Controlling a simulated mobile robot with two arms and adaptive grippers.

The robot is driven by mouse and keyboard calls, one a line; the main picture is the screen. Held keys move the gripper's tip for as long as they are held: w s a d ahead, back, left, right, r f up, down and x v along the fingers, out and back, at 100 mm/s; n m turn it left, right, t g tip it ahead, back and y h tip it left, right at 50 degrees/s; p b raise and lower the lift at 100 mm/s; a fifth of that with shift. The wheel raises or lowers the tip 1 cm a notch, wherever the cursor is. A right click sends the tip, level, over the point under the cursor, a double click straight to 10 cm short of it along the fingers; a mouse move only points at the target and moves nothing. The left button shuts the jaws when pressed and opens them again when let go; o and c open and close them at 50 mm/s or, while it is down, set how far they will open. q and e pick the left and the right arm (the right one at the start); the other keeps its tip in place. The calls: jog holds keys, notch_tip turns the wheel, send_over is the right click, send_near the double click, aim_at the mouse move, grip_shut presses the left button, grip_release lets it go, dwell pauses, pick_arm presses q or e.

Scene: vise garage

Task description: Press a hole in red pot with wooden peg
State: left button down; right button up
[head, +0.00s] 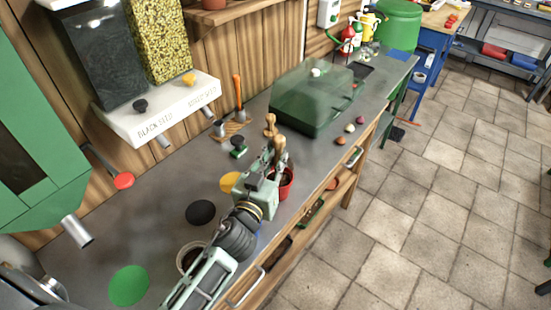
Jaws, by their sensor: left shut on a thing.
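The red pot (289,186) stands near the front edge of the grey bench, partly hidden by my left gripper. Dark soil shows inside its rim. My left gripper (275,164) is shut on the wooden peg (281,147), a light brown piece whose upper end sticks up above the fingers. The gripper is at the pot's left and over its rim. The peg's lower end is hidden by the fingers, so I cannot tell whether it touches the soil. My right gripper is not in view.
Another light wooden piece (270,125) stands just behind. A green translucent-lidded box (312,97) is farther right on the bench. A white dispenser shelf (160,112) hangs on the left wall. Black (200,213) and green (129,286) discs lie on the bench.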

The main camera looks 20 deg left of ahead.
pick_arm(q)
jog(key=shift+f+b, duration=0.35)
jog(key=shift+f, duration=0.1)
dwell(0.6)
notch_tip(320, 180, up, 7)
jog(key=p, duration=0.6)
jog(key=shift+p, duration=0.3)
jog(key=shift+r, duration=0.1)
notch_tip(320, 180, up, 6)
jog(key=p, duration=0.6)
send_over(276, 141)
jog(key=shift+s, duration=0.15)
